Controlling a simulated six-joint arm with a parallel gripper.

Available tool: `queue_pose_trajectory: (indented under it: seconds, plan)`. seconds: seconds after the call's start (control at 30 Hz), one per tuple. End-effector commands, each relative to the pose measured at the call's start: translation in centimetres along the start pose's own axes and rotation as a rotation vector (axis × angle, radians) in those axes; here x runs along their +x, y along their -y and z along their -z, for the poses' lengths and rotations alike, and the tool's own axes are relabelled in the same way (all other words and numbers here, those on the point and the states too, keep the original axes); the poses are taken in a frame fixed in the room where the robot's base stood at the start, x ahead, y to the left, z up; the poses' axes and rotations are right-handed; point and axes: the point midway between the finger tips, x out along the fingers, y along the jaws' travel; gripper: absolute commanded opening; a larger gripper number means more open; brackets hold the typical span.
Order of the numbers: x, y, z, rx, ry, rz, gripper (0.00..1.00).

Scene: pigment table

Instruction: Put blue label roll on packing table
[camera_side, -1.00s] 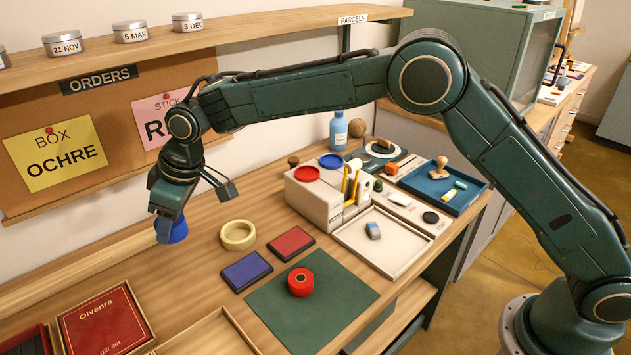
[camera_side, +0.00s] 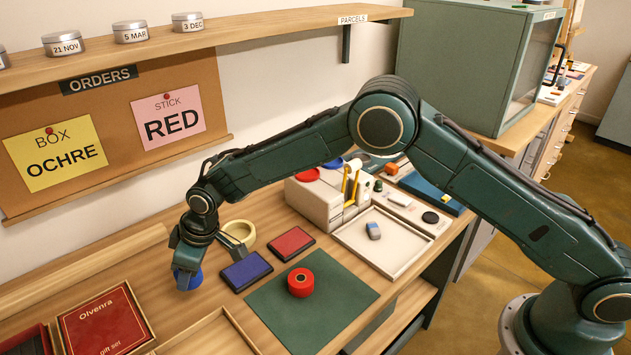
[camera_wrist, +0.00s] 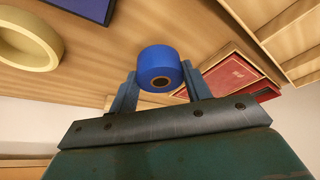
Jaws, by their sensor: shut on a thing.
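The blue label roll (camera_side: 188,281) is held in my gripper (camera_side: 187,270), low over the wooden packing table (camera_side: 155,262). In the wrist view the blue label roll (camera_wrist: 160,68) sits between the two fingers of my gripper (camera_wrist: 161,85), with its dark core facing the camera. The jaws are shut on it. I cannot tell whether the roll touches the tabletop. The blue ink pad (camera_side: 246,271) lies just to its right, and the cream roll (camera_side: 239,233) stands behind it, partly hidden by my gripper.
A red roll (camera_side: 300,282) sits on the green mat (camera_side: 335,300). A red pad (camera_side: 291,243) lies beside the blue pad. A red gift box (camera_side: 105,320) and a wooden tray (camera_side: 205,335) are at the front left. Bare table lies left of my gripper.

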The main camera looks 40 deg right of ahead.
Motion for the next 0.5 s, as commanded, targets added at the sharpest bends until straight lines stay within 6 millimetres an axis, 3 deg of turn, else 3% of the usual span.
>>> queue_pose_trajectory:
  seconds: [0.5]
  plan:
    - [3.9, 0.0, -1.6, 0.000, 0.000, 0.000, 0.25]
